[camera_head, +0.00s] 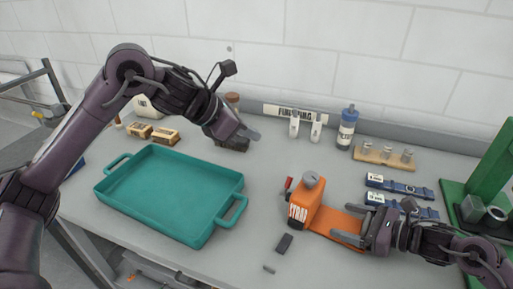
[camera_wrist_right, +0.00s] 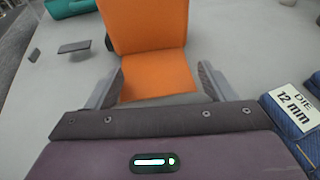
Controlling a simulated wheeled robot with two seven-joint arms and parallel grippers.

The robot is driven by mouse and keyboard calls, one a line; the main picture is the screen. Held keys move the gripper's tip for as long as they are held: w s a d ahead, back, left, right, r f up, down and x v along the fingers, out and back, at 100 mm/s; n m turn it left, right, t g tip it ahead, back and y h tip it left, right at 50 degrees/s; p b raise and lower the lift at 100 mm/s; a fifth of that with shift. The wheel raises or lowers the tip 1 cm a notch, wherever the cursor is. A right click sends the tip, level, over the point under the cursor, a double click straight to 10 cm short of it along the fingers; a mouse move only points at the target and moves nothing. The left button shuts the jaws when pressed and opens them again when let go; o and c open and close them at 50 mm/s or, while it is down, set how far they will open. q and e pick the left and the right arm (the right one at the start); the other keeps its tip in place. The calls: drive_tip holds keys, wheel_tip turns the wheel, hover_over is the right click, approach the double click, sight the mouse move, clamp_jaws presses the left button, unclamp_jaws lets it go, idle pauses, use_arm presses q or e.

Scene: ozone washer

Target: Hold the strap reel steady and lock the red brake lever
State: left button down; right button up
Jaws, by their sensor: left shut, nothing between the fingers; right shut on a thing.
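The orange strap reel (camera_head: 306,200) stands upright on the bench right of centre, with a grey knob on top and an orange base plate (camera_head: 340,227) reaching right. The red brake lever (camera_head: 288,184) sticks up at its left side; its locked state cannot be told. My right gripper (camera_head: 366,232) is shut on the base plate's right end. In the right wrist view its fingers lie on both sides of the orange plate (camera_wrist_right: 158,78); the lever is hidden there. My left gripper (camera_head: 252,135) is shut and empty, above the back of the bench, apart from the reel.
A teal tray (camera_head: 165,190) stands empty at left. Small dark blocks (camera_head: 284,243) lie in front of the reel. Blue die boxes (camera_head: 398,186) lie right of it, beside a green stand (camera_head: 492,180). A blue bottle (camera_head: 347,127) and a wooden rack (camera_head: 383,154) stand behind.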

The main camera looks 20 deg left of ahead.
idle(0.4)
drive_tip(key=o, duration=0.8)
drive_tip(key=shift+d, duration=0.1)
